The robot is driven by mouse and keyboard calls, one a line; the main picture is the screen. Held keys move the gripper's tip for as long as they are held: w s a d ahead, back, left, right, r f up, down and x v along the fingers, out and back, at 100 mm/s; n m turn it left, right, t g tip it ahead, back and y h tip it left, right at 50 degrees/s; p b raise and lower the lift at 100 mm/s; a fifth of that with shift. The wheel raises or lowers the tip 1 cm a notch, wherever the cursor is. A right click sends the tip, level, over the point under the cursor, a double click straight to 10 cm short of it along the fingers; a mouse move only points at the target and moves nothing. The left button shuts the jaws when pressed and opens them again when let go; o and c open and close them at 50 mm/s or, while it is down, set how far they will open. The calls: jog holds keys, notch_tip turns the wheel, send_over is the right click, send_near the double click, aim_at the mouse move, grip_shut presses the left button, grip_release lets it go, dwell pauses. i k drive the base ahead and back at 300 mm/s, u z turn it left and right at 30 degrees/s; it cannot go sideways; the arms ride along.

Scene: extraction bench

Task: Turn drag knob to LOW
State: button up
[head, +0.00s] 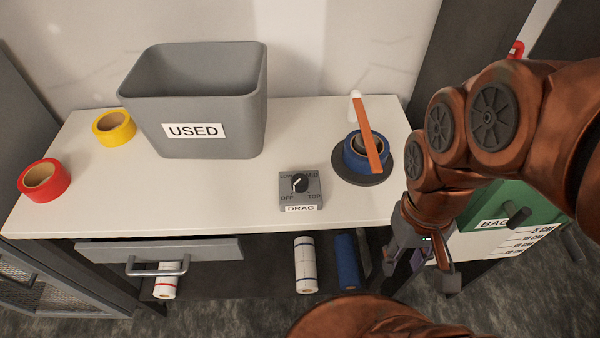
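The drag knob (300,183) is a small black dial on a grey box labelled DRAG (301,208), near the front edge of the white bench top. Labels stand around it: LOW upper left, one that seems to read MED upper right, OFF lower left, TOP lower right. A pale pointer mark shows on the knob, but it is too small to tell exactly which label it points to. My gripper (420,272) hangs to the right of the bench and below its top, pointing down, well apart from the knob. Its fingers look spread, with nothing seen held.
A blue tape roll (358,154) sits on a dark round stand with an orange arm (367,135), right of the knob. A grey USED bin (215,105), yellow tape (114,128) and red tape (44,181) stand left. A drawer (215,250) is below. A green box (515,208) stands right.

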aim_at(299, 181)
jog(key=z, duration=1.15)
jog(key=k, duration=0.9)
jog(key=u, duration=1.9)
